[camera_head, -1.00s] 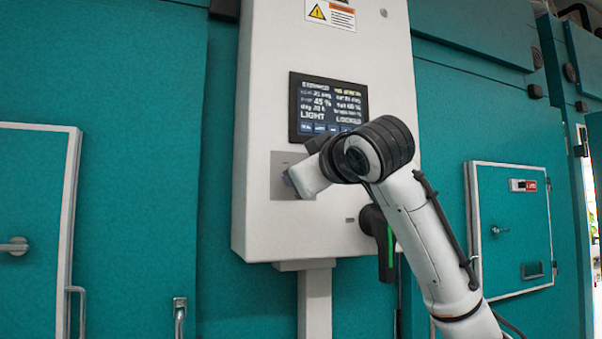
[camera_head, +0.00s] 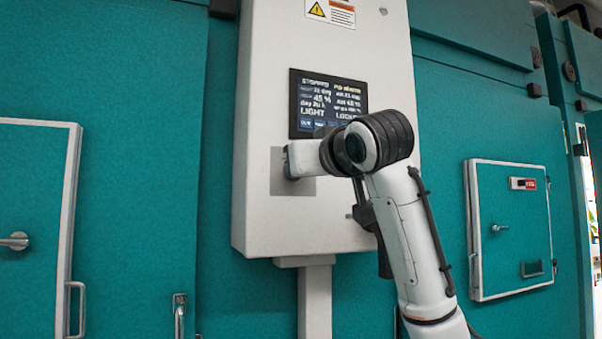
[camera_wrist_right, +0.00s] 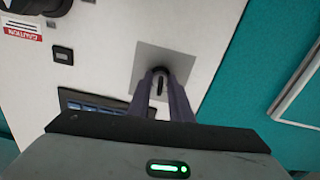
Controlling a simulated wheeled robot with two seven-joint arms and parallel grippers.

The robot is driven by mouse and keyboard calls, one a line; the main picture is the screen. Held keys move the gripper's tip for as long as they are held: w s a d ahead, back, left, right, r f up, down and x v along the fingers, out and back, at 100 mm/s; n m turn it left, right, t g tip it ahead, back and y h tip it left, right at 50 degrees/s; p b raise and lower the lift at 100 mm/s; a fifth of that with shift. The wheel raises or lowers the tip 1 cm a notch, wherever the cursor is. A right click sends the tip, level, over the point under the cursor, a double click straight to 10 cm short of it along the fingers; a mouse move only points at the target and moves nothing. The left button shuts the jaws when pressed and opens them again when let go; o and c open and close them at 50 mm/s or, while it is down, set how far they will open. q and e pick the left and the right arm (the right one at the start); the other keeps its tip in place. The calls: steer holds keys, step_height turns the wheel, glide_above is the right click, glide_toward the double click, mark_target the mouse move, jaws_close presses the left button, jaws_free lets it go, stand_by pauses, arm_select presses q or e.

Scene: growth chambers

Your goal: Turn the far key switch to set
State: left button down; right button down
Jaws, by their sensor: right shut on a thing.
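The key switch (camera_wrist_right: 160,86) sits on a grey square plate (camera_wrist_right: 178,62) in the right wrist view. The plate also shows on the white control box (camera_head: 262,220) in the head view, below the dark display (camera_head: 328,104). My right gripper (camera_wrist_right: 161,84) is at the switch, with its two fingers closed on the key, one on each side. In the head view my right gripper (camera_head: 290,162) covers most of the plate and hides the key. The display reads LIGHT and LOCKED, the latter partly hidden by my arm. My left gripper is not in view.
Teal chamber walls stand on both sides of the box. A small white-framed door (camera_head: 510,228) with a handle is at right, and a larger door (camera_head: 30,230) at left. In the wrist view a small black switch (camera_wrist_right: 63,55) and a caution label (camera_wrist_right: 22,30) are nearby.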

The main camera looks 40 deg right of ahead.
steer(key=m, duration=0.3)
steer(key=shift+a+m+b, duration=0.1)
steer(key=shift+m+b, duration=0.2)
steer(key=shift+m, duration=1.8)
steer(key=shift+r, duration=0.1)
steer(key=c, duration=1.9)
jaws_free()
steer(key=shift+c, duration=0.2)
